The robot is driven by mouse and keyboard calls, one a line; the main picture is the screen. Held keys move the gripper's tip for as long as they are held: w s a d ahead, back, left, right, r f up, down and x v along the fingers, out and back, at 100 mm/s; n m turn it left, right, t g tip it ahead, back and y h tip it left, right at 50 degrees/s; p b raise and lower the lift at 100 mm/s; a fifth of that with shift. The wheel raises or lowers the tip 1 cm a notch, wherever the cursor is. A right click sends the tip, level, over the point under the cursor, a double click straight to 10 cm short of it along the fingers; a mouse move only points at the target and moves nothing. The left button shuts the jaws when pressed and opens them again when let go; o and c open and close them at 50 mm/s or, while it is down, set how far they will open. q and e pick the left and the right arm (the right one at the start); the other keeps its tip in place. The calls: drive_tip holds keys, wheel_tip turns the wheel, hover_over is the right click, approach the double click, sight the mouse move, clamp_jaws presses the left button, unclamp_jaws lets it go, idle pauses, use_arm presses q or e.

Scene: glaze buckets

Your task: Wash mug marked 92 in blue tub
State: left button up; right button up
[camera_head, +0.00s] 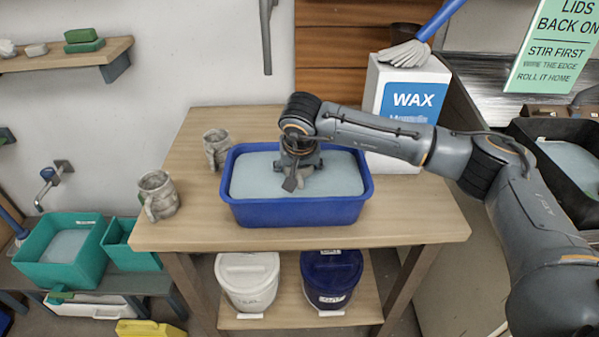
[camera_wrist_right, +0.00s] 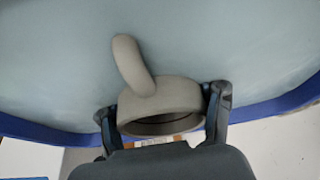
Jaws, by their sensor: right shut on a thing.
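The blue tub (camera_head: 297,212) of greyish liquid stands on the wooden table (camera_head: 400,228). My right gripper (camera_head: 297,183) reaches down into the tub. In the right wrist view, my right gripper (camera_wrist_right: 162,104) is shut on a plain grey-beige mug (camera_wrist_right: 160,94), one finger on each side. The mug's handle points up in that picture, and its open rim faces the wrist. No number shows on it. In the head view the arm mostly hides this mug. My left gripper is not in view.
Two mottled mugs stand left of the tub, a nearer mug (camera_head: 158,196) and a farther mug (camera_head: 216,149). A WAX box (camera_head: 405,95) stands behind right. White bucket (camera_head: 247,282) and dark blue bucket (camera_head: 331,278) sit below. The table's front right is clear.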

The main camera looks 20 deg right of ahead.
drive_tip(key=shift+a, duration=0.9)
drive_tip(key=shift+d+b, duration=0.3)
drive_tip(key=shift+d, duration=0.95)
drive_tip(key=shift+a, duration=1.25)
drive_tip(key=shift+d, duration=0.15)
drive_tip(key=shift+d+b, duration=0.4)
drive_tip(key=shift+d, duration=0.7)
wheel_tip(320, 180, up, 9)
drive_tip(key=p, duration=0.4)
drive_tip(key=shift+r+p, duration=0.15)
drive_tip(key=shift+p, duration=0.2)
